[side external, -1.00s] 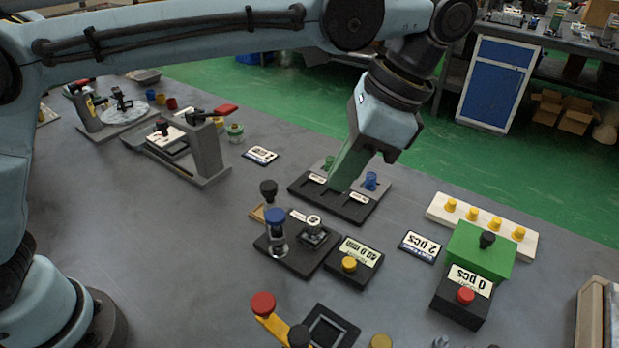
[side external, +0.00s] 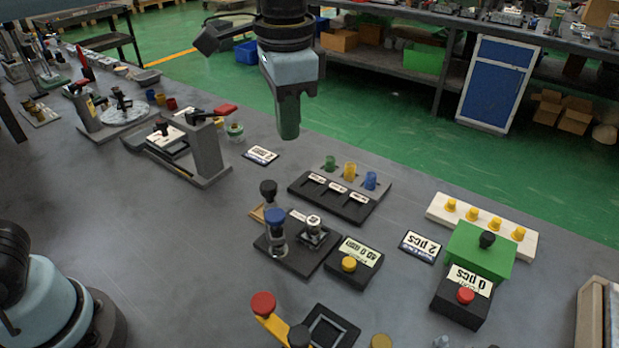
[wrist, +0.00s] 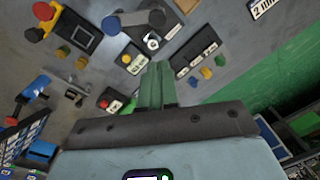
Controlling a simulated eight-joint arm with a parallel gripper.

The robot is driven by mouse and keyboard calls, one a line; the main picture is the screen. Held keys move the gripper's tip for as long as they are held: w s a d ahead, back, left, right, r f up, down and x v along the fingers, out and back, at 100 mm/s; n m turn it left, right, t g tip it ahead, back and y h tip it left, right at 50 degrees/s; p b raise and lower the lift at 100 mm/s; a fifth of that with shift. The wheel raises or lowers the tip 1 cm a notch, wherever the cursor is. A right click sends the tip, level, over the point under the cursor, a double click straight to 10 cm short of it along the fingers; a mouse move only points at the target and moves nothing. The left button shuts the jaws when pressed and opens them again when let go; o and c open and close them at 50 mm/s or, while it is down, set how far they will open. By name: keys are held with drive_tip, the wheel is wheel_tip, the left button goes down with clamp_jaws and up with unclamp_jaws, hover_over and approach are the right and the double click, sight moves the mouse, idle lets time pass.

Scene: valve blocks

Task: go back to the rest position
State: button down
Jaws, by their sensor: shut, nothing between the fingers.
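My gripper (side external: 288,132) hangs in the air above the back edge of the table in the side view, fingers pointing down. Its green fingers are shut with nothing between them; in the wrist view the closed fingers (wrist: 157,85) show at the middle. The black valve block holder (side external: 340,196) stands below and to the right, apart from the gripper. A green piece (side external: 330,163), a yellow piece (side external: 350,170) and a blue piece (side external: 370,180) stand along its back.
A black station with a blue-topped post (side external: 275,217) and a display box with a yellow button (side external: 349,264) stand in front. A green box (side external: 480,250) and a white board with yellow pegs (side external: 437,209) stand at right. A grey press (side external: 208,152) stands at left.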

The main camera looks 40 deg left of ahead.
drive_tip(key=s+a+f+n+t, duration=0.3)
drive_tip(key=a+f, duration=0.2)
drive_tip(key=a, duration=0.2)
drive_tip(key=s+a+f+n+t, duration=0.3)
drive_tip(key=s+a+f+n, duration=0.1)
drive_tip(key=a, duration=0.3)
drive_tip(key=shift+a+f+t+h, duration=0.15)
drive_tip(key=shift+f+t+h, duration=0.15)
drive_tip(key=shift+f, duration=0.15)
